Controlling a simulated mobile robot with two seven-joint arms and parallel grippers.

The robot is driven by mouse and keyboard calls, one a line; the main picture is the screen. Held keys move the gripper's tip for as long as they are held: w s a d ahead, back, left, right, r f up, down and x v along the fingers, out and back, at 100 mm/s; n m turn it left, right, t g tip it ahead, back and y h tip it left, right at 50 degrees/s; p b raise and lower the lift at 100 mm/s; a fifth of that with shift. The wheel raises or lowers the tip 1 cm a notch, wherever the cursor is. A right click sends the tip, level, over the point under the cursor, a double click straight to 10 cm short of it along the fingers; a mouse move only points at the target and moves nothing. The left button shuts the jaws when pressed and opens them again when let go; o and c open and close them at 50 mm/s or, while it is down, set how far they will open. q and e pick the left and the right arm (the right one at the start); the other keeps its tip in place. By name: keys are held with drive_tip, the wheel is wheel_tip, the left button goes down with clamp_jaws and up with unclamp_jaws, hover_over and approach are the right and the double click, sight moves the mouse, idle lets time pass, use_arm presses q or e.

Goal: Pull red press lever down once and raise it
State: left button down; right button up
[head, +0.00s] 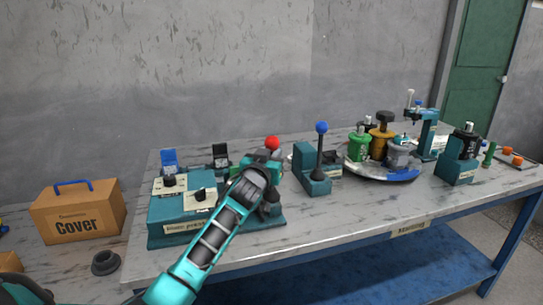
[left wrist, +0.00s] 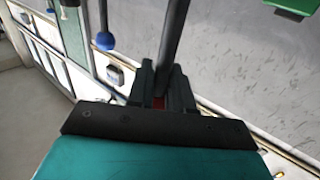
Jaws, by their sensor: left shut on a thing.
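The red press lever (head: 272,143) shows its red ball in the head view, standing above the teal power press base (head: 170,235) on the table's left half. My left arm reaches in from below, and my left gripper (head: 265,172) is at the lever just under the ball. In the left wrist view, a dark lever rod (left wrist: 176,35) runs up between the fingers of the left gripper (left wrist: 162,95), which are shut on it. My arm hides the lower part of the lever. My right gripper is not in view.
A second teal unit with a blue-ball lever (head: 321,128) stands close on the right. Farther right are a round tray (head: 400,176) of coloured parts and another teal device (head: 456,168). A cardboard box (head: 78,210) marked Cover is at left. The table's front right is clear.

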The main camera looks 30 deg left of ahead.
use_arm(q)
drive_tip(key=s+d+f+m+t+h+b, duration=0.2)
drive_tip(key=s+d+m+t+b, duration=0.3)
drive_tip(key=b, duration=1.2)
drive_tip(key=shift+s+d+f+m+t, duration=0.25)
drive_tip(key=shift+d+f+m+t, duration=0.6)
drive_tip(key=shift+t, duration=0.25)
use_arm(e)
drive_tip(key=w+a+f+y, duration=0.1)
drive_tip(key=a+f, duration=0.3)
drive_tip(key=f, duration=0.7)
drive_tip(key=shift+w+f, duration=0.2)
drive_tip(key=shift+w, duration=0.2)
use_arm(q)
drive_tip(key=shift+a+r, duration=0.1)
drive_tip(key=shift+r, duration=0.05)
drive_tip(key=c, duration=1.2)
unclamp_jaws()
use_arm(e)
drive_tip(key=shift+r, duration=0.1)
use_arm(q)
drive_tip(key=shift+s, duration=0.1)
